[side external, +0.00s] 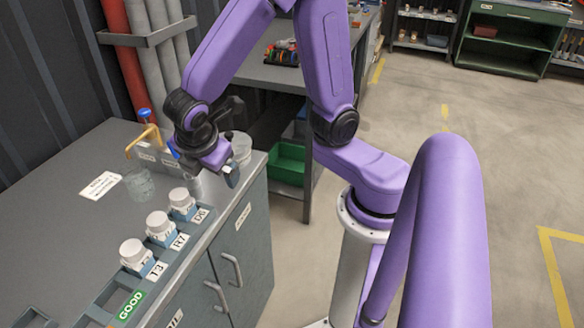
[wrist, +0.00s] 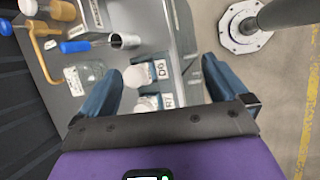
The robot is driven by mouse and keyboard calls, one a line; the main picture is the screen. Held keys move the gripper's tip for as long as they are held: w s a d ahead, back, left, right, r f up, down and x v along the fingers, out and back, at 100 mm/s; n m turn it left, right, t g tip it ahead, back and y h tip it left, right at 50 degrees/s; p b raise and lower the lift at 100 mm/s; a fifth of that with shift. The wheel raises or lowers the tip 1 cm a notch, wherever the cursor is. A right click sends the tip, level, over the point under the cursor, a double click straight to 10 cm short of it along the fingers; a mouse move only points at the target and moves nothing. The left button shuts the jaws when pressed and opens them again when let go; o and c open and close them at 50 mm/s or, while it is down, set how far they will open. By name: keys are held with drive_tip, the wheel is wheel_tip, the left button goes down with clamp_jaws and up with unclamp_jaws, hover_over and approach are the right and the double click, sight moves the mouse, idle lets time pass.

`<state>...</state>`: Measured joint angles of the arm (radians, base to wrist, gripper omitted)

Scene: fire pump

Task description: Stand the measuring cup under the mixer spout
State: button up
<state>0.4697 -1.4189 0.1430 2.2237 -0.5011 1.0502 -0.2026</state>
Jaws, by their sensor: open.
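A clear, empty-looking cup (side external: 138,184), which I take as the measuring cup, stands upright on the grey bench top beside a white label. It also shows in the wrist view (wrist: 86,78), left of my fingers. The mixer has a yellow pipe (side external: 143,138) and blue handles; in the wrist view its metal spout (wrist: 124,41) lies beyond the cup. My gripper (side external: 216,172) is open above the bench's right edge, apart from the cup. In the wrist view, white-capped bottles show between and below my open fingers (wrist: 158,80), and nothing is held.
Several white-capped bottles (side external: 160,224) stand in a labelled row along the bench's front edge. Another clear container (side external: 241,149) stands near the far corner. A green bin (side external: 287,163) sits beyond the bench.

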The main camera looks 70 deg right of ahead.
drive_tip(key=s+d+r+m+g+y, duration=0.1)
drive_tip(key=s+m+y, duration=0.1)
drive_tip(key=s, duration=0.6)
drive_tip(key=s+d+m+g+y, duration=0.1)
drive_tip(key=s+d+m+y, duration=0.1)
drive_tip(key=s, duration=0.6)
drive_tip(key=shift+r+y, duration=0.35)
drive_tip(key=shift+y, duration=0.25)
